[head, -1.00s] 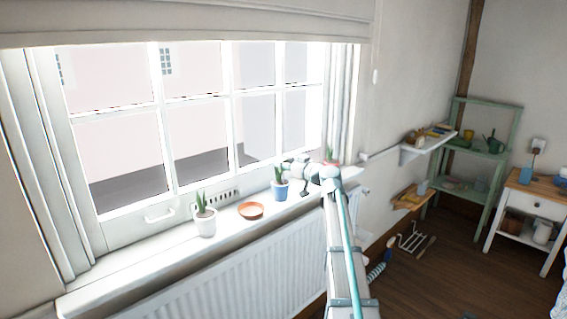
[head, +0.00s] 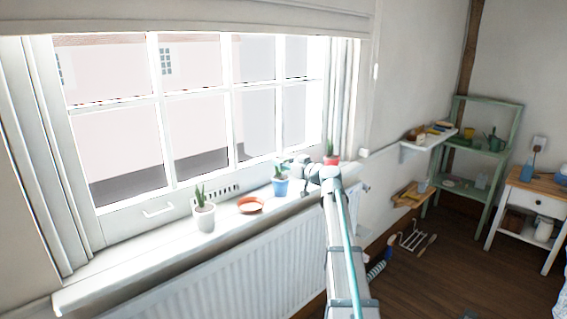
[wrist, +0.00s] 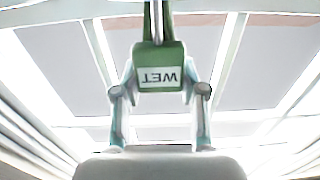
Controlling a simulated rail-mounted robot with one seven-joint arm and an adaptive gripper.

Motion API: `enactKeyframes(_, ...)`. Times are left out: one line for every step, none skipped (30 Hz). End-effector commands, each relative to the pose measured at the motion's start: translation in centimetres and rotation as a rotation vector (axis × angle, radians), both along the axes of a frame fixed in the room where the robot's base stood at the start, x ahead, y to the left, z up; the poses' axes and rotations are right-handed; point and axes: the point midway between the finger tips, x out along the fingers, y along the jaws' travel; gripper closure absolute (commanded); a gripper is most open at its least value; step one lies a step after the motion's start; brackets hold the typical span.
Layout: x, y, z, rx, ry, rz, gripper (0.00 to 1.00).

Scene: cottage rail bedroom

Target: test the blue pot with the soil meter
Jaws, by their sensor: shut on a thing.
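The blue pot (head: 280,188) stands upright on the white windowsill, holding a small green plant, in the head view. My gripper (head: 293,162) is beside and slightly above it on the right. In the wrist view my gripper (wrist: 159,78) is shut on the green soil meter (wrist: 159,54). The meter's label or display reads WET, upside down in this view. Its upper part runs out of the picture's top edge, so its tip is hidden. The pot does not show in the wrist view, and I cannot make out the meter in the head view.
A red pot (head: 331,160) stands to the right, behind my arm. A radiator (head: 240,262) is below. A wall shelf (head: 428,139) and green rack (head: 488,152) are farther right.

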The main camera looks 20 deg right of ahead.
Motion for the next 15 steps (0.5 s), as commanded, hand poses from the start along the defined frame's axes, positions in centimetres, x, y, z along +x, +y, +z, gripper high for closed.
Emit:
enactKeyframes(0.00, 0.00, -0.21, 0.000, 0.000, 0.000, 0.88)
enactKeyframes(0.00, 0.00, -0.28, 0.000, 0.000, 0.000, 0.88)
enactKeyframes(0.00, 0.00, -0.36, 0.000, 0.000, 0.000, 0.88)
enactKeyframes(0.00, 0.00, -0.42, 0.000, 0.000, 0.000, 0.88)
enactKeyframes(0.00, 0.00, -0.48, 0.000, 0.000, 0.000, 0.88)
enactKeyframes(0.00, 0.00, -0.57, 0.000, 0.000, 0.000, 0.88)
enactKeyframes(0.00, 0.00, -0.62, 0.000, 0.000, 0.000, 0.88)
enactKeyframes(0.00, 0.00, -0.67, 0.000, 0.000, 0.000, 0.88)
enactKeyframes(0.00, 0.00, -0.55, 0.000, 0.000, 0.000, 0.53)
enactKeyframes(0.00, 0.00, -0.53, 0.000, 0.000, 0.000, 0.48)
enactKeyframes(0.00, 0.00, -0.53, 0.000, 0.000, 0.000, 0.43)
enactKeyframes(0.00, 0.00, -0.53, 0.000, 0.000, 0.000, 0.37)
enactKeyframes(0.00, 0.00, -0.53, 0.000, 0.000, 0.000, 0.32)
enactKeyframes(0.00, 0.00, -0.53, 0.000, 0.000, 0.000, 0.29)
enactKeyframes(0.00, 0.01, -0.53, 0.000, 0.000, 0.000, 0.29)
